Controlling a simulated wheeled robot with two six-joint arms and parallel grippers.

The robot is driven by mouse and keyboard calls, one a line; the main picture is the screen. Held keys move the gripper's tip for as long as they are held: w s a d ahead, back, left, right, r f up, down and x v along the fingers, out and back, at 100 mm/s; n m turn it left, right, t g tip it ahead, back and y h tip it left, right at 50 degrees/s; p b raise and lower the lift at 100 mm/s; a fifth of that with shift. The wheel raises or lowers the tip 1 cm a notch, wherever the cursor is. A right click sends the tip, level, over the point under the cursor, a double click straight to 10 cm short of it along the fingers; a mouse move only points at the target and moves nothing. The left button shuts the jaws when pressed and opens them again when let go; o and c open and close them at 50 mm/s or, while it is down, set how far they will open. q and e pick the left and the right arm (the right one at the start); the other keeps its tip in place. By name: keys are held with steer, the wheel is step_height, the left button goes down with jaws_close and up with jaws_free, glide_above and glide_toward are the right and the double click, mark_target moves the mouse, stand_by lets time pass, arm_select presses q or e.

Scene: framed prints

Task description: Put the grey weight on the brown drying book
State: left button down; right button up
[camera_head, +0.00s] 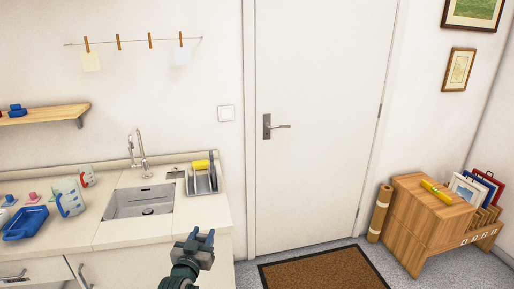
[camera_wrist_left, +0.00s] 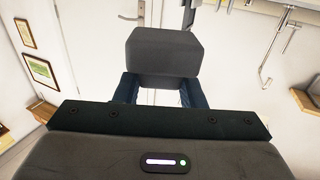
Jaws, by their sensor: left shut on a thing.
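My left gripper (camera_head: 202,240) is raised in front of the counter, near the sink's right end, in the head view. In the left wrist view, its two dark blue fingers (camera_wrist_left: 156,90) are shut on the grey weight (camera_wrist_left: 165,50), a dark grey block with bevelled edges. The block sticks out beyond the fingers. In the head view the weight is small and hard to tell from the gripper. I cannot make out the brown drying book in either view. My right gripper is not in view.
A counter with a sink (camera_head: 140,201), a dish rack (camera_head: 201,180), jugs (camera_head: 69,198) and a blue tray (camera_head: 25,223) is at the left. A closed door (camera_head: 318,120) stands behind a brown doormat (camera_head: 322,272). A wooden print rack (camera_head: 432,222) is at the right.

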arm_select(q)
steer(key=s+d+r+n+y, duration=0.1)
steer(key=s+r, duration=0.1)
steer(key=s, duration=2)
steer(key=shift+s+y, duration=0.3)
steer(key=shift+s, duration=0.1)
